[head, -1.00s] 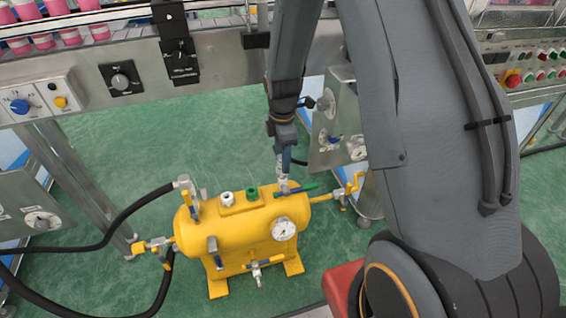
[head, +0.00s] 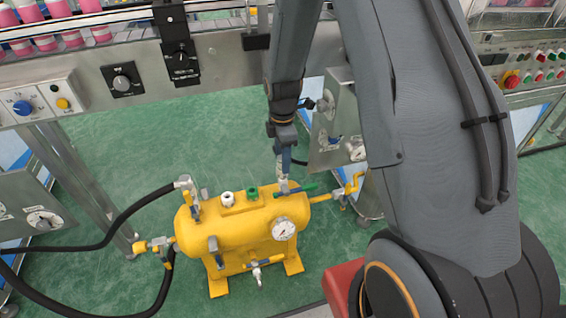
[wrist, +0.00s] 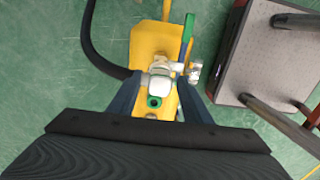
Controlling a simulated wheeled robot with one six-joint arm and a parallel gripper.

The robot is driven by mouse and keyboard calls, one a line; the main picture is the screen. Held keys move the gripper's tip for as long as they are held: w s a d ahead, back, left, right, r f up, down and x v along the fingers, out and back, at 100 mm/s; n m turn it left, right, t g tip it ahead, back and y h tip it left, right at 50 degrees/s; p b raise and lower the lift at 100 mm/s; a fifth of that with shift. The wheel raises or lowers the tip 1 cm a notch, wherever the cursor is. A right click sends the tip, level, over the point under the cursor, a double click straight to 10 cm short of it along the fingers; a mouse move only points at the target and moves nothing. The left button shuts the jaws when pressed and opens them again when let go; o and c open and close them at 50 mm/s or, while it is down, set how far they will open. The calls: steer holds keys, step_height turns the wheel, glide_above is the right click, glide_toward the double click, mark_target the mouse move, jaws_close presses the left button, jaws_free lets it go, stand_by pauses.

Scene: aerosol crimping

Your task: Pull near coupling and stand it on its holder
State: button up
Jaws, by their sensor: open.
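A yellow tank (head: 245,232) stands on the floor, with a pressure gauge on its front. Black hoses reach fittings at its left: an upper hose coupling (head: 186,188) and a lower one (head: 157,247). I cannot tell which is the near coupling. A white ring fitting (head: 227,198) and a green one (head: 252,193) stand on top.
A conveyor with pink cans (head: 60,38) runs along the back. A grey-topped box (wrist: 262,62) lies right of the tank in the wrist view. A black hose (wrist: 93,45) curves at the left there. Green floor is open around the tank.

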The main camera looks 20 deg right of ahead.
stand_by(0.3)
jaws_close()
steer(key=shift+r, duration=0.2)
steer(key=shift+r+p, duration=2.55)
steer(key=shift+r, duration=0.3)
